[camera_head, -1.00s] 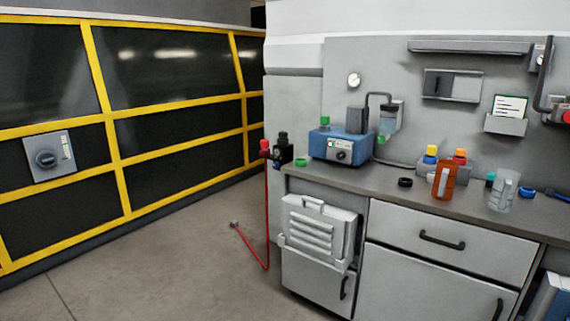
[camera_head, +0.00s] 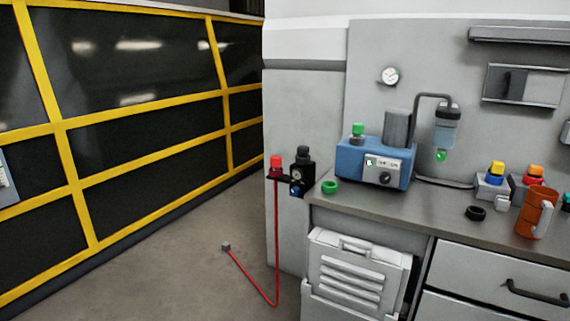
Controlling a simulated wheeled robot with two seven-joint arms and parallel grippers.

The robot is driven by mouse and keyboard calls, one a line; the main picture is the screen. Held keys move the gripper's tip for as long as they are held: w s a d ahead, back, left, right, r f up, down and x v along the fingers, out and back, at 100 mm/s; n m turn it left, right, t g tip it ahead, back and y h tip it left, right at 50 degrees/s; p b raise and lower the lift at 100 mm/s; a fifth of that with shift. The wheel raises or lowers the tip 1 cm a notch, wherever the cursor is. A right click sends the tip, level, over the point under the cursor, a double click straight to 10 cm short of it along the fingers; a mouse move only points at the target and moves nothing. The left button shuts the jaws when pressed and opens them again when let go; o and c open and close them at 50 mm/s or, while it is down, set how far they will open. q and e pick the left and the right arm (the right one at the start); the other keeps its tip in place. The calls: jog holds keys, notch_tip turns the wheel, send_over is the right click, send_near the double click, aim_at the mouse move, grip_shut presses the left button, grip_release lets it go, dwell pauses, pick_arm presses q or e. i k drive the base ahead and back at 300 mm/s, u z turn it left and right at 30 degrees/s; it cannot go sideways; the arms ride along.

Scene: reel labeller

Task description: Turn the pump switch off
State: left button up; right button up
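The blue pump (camera_head: 374,164) stands on the left part of the grey counter. Its light front panel carries a dark round knob (camera_head: 386,178), which looks like the pump switch, and a small green mark (camera_head: 369,162) at the panel's upper left. The knob's exact setting is too small to read. A green cap sits on top of the pump, and a dark tube runs from it to a clear container (camera_head: 446,128) on the wall. Neither of my grippers is in view.
A red hose (camera_head: 276,240) hangs from a valve left of the counter onto the floor. The floor (camera_head: 180,275) in front is otherwise clear.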

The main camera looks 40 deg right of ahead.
aim_at(385, 177)
jog(key=z, duration=0.2)
jog(key=i, duration=1.45)
jog(key=z, duration=1.6)
jog(key=i, duration=0.7)
jog(key=z, duration=0.65)
